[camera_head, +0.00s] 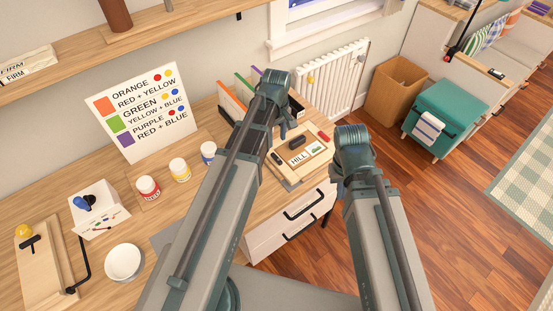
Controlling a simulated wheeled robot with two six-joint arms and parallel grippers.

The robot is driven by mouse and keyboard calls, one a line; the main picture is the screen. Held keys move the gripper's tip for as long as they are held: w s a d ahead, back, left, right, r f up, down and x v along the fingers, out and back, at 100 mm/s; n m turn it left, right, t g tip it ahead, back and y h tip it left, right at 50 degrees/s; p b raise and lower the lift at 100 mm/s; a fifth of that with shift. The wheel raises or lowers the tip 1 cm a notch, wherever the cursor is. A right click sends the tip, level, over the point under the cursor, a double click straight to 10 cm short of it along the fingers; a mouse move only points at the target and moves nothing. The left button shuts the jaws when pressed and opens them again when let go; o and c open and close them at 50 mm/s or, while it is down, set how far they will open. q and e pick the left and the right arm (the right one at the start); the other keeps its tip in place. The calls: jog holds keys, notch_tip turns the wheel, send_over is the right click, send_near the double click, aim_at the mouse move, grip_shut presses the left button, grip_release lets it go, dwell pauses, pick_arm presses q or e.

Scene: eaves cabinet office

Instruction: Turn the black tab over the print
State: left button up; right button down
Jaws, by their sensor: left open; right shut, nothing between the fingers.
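A wooden board (284,170) lies at the right end of the desk and carries a pale print (299,159) marked HILL. A dark tab-like piece (297,143) sits at the print's upper edge, and another small dark piece (277,157) is at its left. Which of them is the black tab, and how it is turned, is too small to tell. My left gripper (287,130) is open just above and left of the board. My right gripper (358,160) is shut and empty, to the right of the board; its fingertips are hard to make out.
A colour chart (145,112) stands at the back of the desk, with red (147,188), yellow (180,169) and blue (209,152) paint jars before it. A white bowl (124,263) is at the front left. A radiator (335,77) and a bin (395,90) are beyond the desk.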

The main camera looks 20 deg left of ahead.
aim_at(276, 157)
pick_arm(q)
notch_tip(276, 157, down, 10)
jog(key=b, duration=0.8)
jog(key=shift+r, duration=0.2)
grip_shut()
